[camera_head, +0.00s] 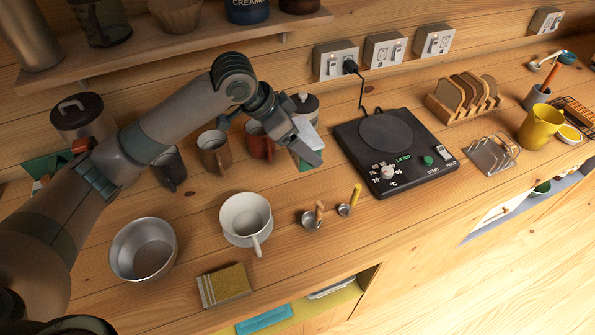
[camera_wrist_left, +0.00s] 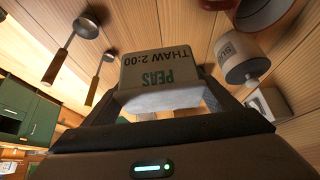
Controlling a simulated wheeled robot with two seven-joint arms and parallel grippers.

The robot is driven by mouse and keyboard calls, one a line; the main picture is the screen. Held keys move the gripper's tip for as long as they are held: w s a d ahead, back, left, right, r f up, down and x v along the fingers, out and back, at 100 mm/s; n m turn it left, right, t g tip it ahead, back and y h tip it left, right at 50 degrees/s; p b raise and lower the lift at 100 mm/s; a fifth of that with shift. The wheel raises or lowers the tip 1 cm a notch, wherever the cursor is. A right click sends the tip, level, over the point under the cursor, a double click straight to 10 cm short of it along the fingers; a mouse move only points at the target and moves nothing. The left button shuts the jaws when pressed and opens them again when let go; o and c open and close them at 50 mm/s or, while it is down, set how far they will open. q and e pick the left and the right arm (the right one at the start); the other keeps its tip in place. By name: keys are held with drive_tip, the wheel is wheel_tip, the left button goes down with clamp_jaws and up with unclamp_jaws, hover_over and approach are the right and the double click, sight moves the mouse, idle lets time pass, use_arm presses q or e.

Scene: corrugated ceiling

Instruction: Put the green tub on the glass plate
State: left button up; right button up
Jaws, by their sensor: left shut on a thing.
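My left gripper (camera_head: 306,146) is shut on the green tub (camera_wrist_left: 160,66), and the arm reaches in from the left over the counter. In the head view the tub is mostly hidden by the gripper, with a bit of green (camera_head: 304,163) showing. The round glass plate (camera_head: 386,133) is on top of a black appliance to the right of the gripper. It is bare, and the display reads LIFTED. My right gripper is not in view.
Mugs (camera_head: 214,152) and a lidded jar (camera_head: 304,103) stand close around the gripper. A white cup (camera_head: 246,218), a steel bowl (camera_head: 143,248) and small scoops (camera_head: 311,218) lie in front. A toast rack (camera_head: 465,98) is right of the appliance. A cord runs behind it.

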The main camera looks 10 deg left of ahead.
use_arm(q)
drive_tip(key=shift+f, duration=0.1)
wheel_tip(320, 180, down, 5)
drive_tip(key=shift+f+p, duration=0.1)
drive_tip(key=shift+p, duration=0.8)
drive_tip(key=shift+w+f, duration=0.1)
drive_tip(key=shift+f, duration=0.35)
drive_tip(key=shift+f+p, duration=0.65)
drive_tip(key=shift+f, duration=1.25)
drive_tip(key=shift+f, duration=0.15)
